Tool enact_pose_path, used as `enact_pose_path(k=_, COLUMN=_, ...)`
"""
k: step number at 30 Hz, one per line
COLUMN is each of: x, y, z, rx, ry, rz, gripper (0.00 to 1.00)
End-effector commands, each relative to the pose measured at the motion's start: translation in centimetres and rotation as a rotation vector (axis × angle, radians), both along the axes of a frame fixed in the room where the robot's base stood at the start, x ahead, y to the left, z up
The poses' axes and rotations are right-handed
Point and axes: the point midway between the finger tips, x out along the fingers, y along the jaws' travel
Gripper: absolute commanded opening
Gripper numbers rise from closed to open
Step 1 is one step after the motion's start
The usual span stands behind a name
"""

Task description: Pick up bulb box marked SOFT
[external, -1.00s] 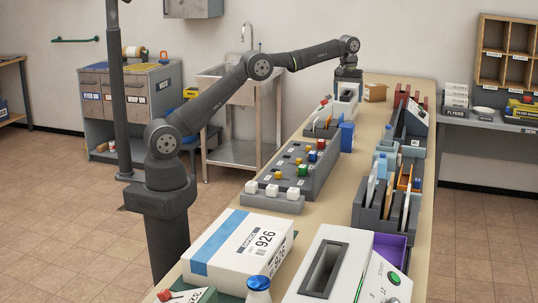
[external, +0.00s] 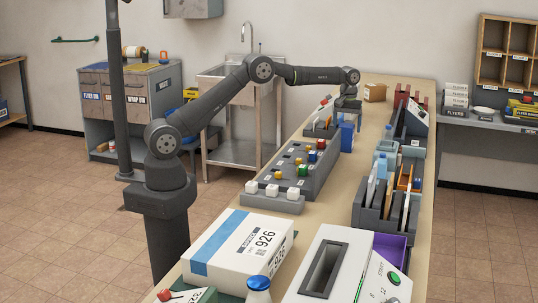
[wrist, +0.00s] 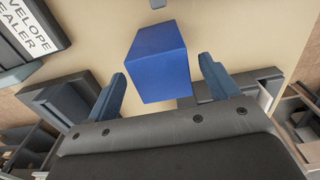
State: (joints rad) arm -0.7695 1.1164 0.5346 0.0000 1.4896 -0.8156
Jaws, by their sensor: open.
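A plain blue box (external: 347,135) stands on the bench; I read no SOFT marking on it from either view. In the wrist view the blue box (wrist: 160,62) is between and just beyond my two fingertips, with a gap to each. My gripper (external: 347,108) is open and empty, pointing down above the box. In the wrist view my gripper (wrist: 163,72) has its fingers spread, one left and one right of the box.
An envelope sealer (wrist: 32,32) lies at the upper left of the wrist view. A grey block rack (external: 300,170) stands nearer the camera, and a divided rack (external: 372,210) is to the right. A cardboard box (external: 375,92) sits farther back. Bare bench shows around the blue box.

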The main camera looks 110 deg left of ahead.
Motion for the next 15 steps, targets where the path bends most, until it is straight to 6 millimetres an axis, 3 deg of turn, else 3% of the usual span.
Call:
enact_pose_path(k=9, x=-0.2, y=0.1, z=-4.4, rx=-0.001, ry=0.002, rz=0.001, gripper=0.80)
enact_pose_path(k=15, x=-0.2, y=0.1, z=-5.0, rx=0.001, ry=0.001, rz=0.001, gripper=0.80)
